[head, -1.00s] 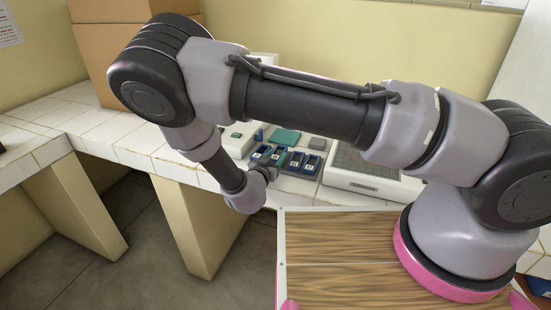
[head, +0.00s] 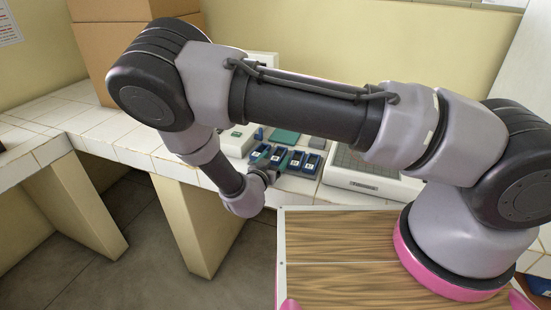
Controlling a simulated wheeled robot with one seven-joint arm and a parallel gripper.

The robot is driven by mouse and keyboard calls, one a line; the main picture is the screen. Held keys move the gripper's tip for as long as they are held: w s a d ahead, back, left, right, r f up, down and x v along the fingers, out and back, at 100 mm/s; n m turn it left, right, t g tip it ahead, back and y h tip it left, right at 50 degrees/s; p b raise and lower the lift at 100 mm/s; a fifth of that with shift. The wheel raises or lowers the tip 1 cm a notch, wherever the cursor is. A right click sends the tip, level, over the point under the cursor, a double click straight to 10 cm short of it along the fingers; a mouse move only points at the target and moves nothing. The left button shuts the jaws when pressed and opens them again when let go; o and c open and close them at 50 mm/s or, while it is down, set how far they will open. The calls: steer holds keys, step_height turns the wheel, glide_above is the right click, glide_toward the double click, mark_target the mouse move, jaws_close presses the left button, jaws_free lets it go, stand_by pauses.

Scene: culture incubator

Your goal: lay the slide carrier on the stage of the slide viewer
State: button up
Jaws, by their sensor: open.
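Several small blue carriers with white labels stand in a row on the tiled bench; one of them (head: 296,160) is near the middle of the row. I cannot tell which one is the slide carrier of the task. My gripper (head: 272,176) is open at the bench's front edge, just in front of the row's left part. It is small and partly hidden by my wrist, and I see nothing held in it. A white device with a small green patch (head: 236,137) stands left of the row, partly behind my arm. I cannot tell whether it is the slide viewer.
A wide white device with a dark gridded top (head: 364,182) stands right of the row. A flat green block (head: 285,137) and a small grey block (head: 317,143) lie behind the carriers. Cardboard boxes (head: 95,60) stand at the back left. The left bench top (head: 60,115) is mostly clear.

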steer(key=v, duration=1)
steer(key=shift+w+a+r, duration=0.1)
steer(key=shift+r, duration=0.1)
